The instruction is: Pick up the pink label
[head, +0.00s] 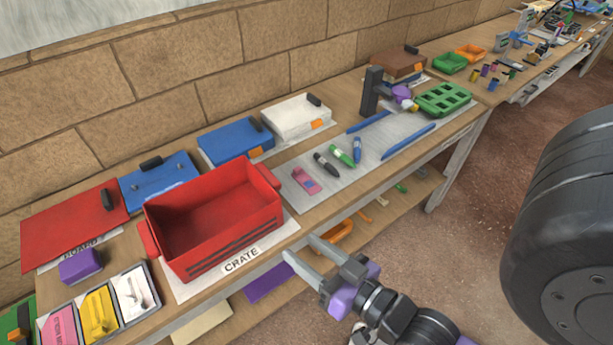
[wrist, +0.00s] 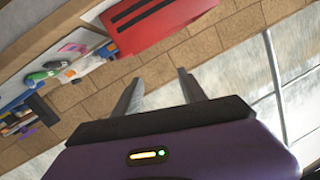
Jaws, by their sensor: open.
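A pink label (head: 62,328) with dark lettering lies in the left part of a grey tray at the table's lower left corner. It is cut off by the picture's bottom edge. A yellow piece (head: 99,312) and a white piece (head: 132,294) lie beside it. My gripper (head: 300,247) is open and empty at the table's front edge, right of the crate's sign and well away from the pink label. The wrist view shows its two fingers (wrist: 159,77) apart with nothing between them.
A red crate (head: 213,258) stands between my gripper and the label tray. A purple block (head: 81,265) sits behind that tray. Markers (head: 342,155) lie on the mat (head: 322,203). Red, blue and white cases line the wall. A lower shelf holds more items.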

